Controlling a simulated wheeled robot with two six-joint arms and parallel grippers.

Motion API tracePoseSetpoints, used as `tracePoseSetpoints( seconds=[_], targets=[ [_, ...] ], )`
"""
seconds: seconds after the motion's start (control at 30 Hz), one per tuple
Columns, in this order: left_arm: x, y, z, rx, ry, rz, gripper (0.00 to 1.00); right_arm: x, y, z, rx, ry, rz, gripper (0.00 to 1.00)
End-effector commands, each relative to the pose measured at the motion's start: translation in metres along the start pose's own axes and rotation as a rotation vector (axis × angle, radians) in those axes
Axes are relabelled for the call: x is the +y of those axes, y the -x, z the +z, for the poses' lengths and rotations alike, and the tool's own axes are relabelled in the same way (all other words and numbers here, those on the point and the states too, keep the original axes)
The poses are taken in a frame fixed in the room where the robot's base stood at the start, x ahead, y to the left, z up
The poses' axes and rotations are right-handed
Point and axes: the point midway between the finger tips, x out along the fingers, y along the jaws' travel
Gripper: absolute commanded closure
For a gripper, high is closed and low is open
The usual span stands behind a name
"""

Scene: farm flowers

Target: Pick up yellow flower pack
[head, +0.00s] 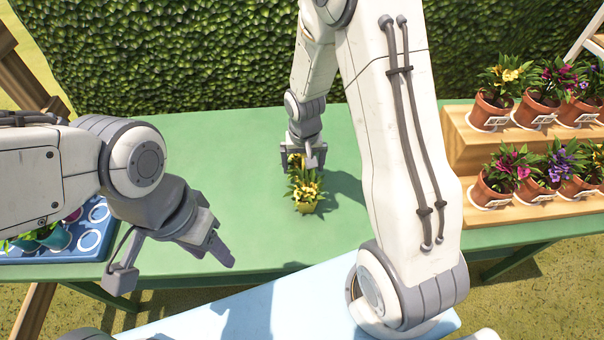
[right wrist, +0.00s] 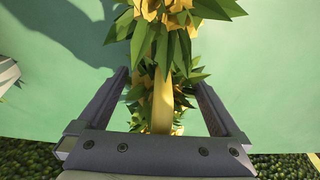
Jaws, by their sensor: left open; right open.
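The yellow flower pack (head: 306,192) stands on the green table, with yellow blooms, green leaves and a yellow pot. My right gripper (head: 304,160) is at the pack from its far side. In the right wrist view, the open fingers of that gripper (right wrist: 163,95) lie on either side of the pack's yellow middle part (right wrist: 163,102), with yellow flowers (right wrist: 165,12) beyond. I cannot tell whether the fingers touch it. My left gripper (head: 178,262) is open and empty, above the table's front edge, left of the pack.
The green table (head: 215,150) is clear around the pack. A blue tray (head: 92,243) with potted plants is at the left. A wooden stepped stand (head: 470,150) with several potted flowers is at the right. A green hedge (head: 180,50) is behind.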

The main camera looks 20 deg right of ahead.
Motion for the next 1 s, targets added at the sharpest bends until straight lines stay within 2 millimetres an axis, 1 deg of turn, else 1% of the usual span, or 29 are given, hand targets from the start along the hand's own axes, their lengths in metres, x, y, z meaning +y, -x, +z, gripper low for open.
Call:
tracePoseSetpoints(
  seconds=[0.23,0.27,0.3,0.37,0.4,0.47,0.5,0.83,0.93,1.0],
  targets=[
    [0.000,0.000,0.000,0.000,0.000,0.000,0.50,0.000,-0.002,0.000,0.001,-0.001,-0.001,0.00],
    [0.000,0.000,0.000,0.000,0.000,0.000,0.50,0.000,-0.002,0.000,0.001,-0.001,-0.001,0.08],
    [0.000,0.000,0.000,0.000,0.000,0.000,0.50,0.000,-0.002,0.000,0.001,-0.001,-0.001,0.23],
    [0.000,0.000,0.000,0.000,0.000,0.000,0.50,0.000,-0.002,0.000,0.001,-0.001,-0.001,0.46],
    [0.000,0.000,0.000,0.000,0.000,0.000,0.50,0.000,-0.002,0.000,0.001,-0.001,-0.001,0.61],
    [0.000,0.000,0.000,0.000,0.000,0.000,0.50,0.000,-0.002,0.000,0.001,0.000,-0.001,0.84],
    [0.000,0.000,0.000,0.000,0.000,0.000,0.50,0.000,-0.002,0.000,0.001,0.000,-0.001,0.99],
    [0.000,0.000,0.000,0.000,0.000,0.000,0.50,-0.001,0.000,-0.001,0.004,0.000,-0.001,1.00],
    [0.000,0.000,0.000,0.000,0.000,0.000,0.50,-0.001,0.006,-0.003,0.005,0.000,-0.002,1.00],
    [0.000,0.001,0.000,0.000,0.000,0.000,0.50,-0.001,0.013,-0.004,0.007,-0.001,-0.002,1.00]
  ],
)
